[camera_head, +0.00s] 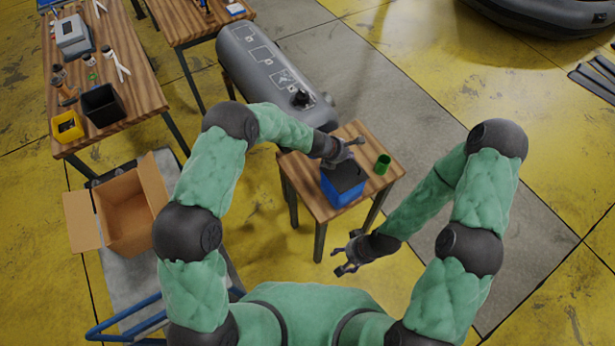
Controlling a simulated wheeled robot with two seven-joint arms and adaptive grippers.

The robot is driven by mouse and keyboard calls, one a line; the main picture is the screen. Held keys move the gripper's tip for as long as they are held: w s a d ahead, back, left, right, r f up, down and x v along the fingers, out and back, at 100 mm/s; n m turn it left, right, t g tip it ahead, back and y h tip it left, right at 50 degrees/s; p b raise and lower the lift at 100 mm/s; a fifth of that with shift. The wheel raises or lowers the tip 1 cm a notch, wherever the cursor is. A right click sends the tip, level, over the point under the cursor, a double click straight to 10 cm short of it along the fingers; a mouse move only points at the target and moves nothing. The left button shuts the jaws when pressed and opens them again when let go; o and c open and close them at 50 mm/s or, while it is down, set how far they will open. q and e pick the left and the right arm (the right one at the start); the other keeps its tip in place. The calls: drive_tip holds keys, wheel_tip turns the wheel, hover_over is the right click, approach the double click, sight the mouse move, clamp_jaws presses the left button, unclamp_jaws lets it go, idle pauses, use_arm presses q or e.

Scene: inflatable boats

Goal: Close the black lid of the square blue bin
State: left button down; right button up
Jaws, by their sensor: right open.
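The square blue bin (340,194) stands on a small wooden table in the middle of the view. Its black lid (349,177) shows as a dark surface over the bin's top; I cannot tell whether it lies fully flat. My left gripper (347,153) is just above the far side of the lid, touching it or very close. Its fingers are small here, and I cannot tell whether they are open or shut. My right gripper (343,257) is open and empty, in front of the small table and below its top.
A green cup (382,164) stands right of the bin on the small table (316,199). A grey inflatable tube (268,75) lies behind. An open cardboard box (126,213) is at left, near a workbench (134,89).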

sight(352, 160)
use_arm(q)
drive_tip(key=shift+x, duration=0.95)
drive_tip(key=shift+w+d+f+b, duration=0.35)
drive_tip(key=shift+d+f+b, duration=0.1)
drive_tip(key=shift+f, duration=0.2)
use_arm(e)
drive_tip(key=shift+d+f, duration=0.15)
drive_tip(key=shift+f, duration=0.35)
use_arm(q)
drive_tip(key=shift+f, duration=0.1)
drive_tip(key=shift+s, duration=0.1)
